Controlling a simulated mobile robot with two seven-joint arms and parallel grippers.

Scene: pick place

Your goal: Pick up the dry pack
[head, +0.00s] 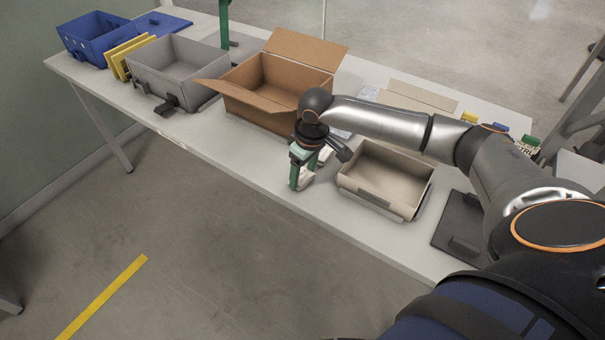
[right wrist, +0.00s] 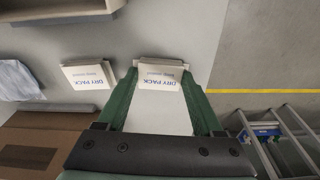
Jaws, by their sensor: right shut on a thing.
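My right gripper (head: 304,174) is low over the front part of the table, with its green fingers pointing down. In the right wrist view the fingers (right wrist: 161,80) are shut on a white dry pack (right wrist: 160,74) with blue lettering, one finger on each side. In the head view this pack (head: 306,181) shows as a small pale block at the fingertips. I cannot tell whether it touches the table. A second dry pack (right wrist: 88,76) lies on the table beside it, outside the fingers. My left gripper is not in view.
A beige bin (head: 385,179) stands close right of the gripper. An open cardboard box (head: 262,90) stands behind left, then a grey bin (head: 178,70) and a blue crate (head: 95,38). A dark flat tray (head: 460,226) lies at right. The table's front edge is close.

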